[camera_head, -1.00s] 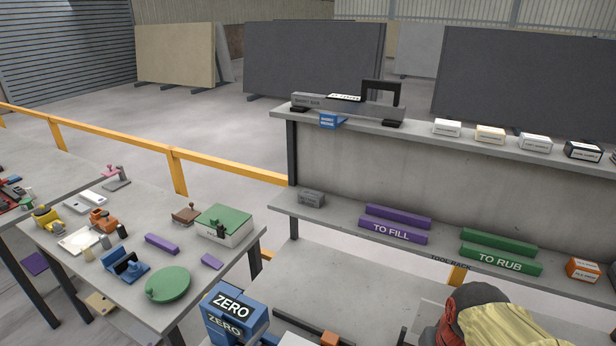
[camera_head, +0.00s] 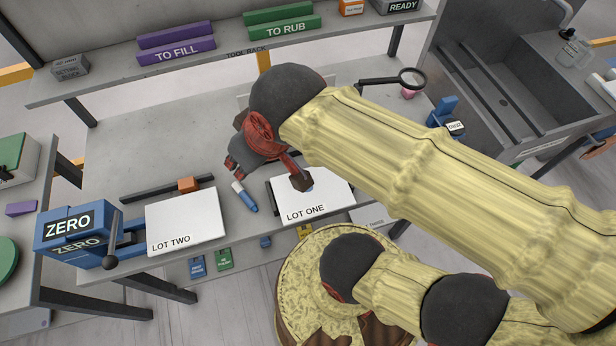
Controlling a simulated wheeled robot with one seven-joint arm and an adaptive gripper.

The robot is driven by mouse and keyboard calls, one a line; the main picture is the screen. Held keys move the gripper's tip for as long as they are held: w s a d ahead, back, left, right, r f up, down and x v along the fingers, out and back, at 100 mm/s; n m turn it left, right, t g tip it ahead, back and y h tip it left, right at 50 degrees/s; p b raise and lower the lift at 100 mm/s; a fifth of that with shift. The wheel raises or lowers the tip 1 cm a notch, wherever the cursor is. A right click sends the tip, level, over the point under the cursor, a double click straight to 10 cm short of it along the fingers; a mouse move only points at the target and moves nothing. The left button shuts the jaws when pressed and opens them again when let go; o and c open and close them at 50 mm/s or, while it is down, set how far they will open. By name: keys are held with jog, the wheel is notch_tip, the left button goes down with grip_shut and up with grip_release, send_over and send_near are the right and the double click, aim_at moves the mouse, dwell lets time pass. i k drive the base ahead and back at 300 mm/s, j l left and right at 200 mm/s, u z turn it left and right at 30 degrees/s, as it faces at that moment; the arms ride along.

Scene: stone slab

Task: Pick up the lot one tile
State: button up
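The lot one tile (camera_head: 325,196) is a white square slab labelled LOT ONE, lying on the grey bench below the tool rack. My gripper (camera_head: 300,178), dark with red parts, is over the tile's upper left area; its fingers are small and partly hidden by the wrist. Whether it touches the tile, and whether its fingers are open or shut, I cannot tell. My pale yellow arm comes in from the right and covers the bench behind the tile.
The lot two tile (camera_head: 186,222) lies to the left. A blue and white marker (camera_head: 244,197) lies between the tiles. A blue ZERO block (camera_head: 75,232) stands at the bench's left end. A magnifier (camera_head: 408,79) and grey sink (camera_head: 500,85) are at right. The TO FILL tray (camera_head: 176,50) sits on the rack.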

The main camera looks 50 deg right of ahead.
aim_at(330, 194)
jog(key=k+j+z, duration=0.1)
jog(key=z, duration=0.4)
jog(key=k+z, duration=0.1)
jog(key=z, duration=0.4)
jog(key=k+z, duration=0.15)
jog(key=z, duration=0.35)
jog(key=k+l+z, duration=0.25)
jog(key=k, duration=0.3)
jog(key=k+l+z, duration=0.3)
jog(key=k+l, duration=0.2)
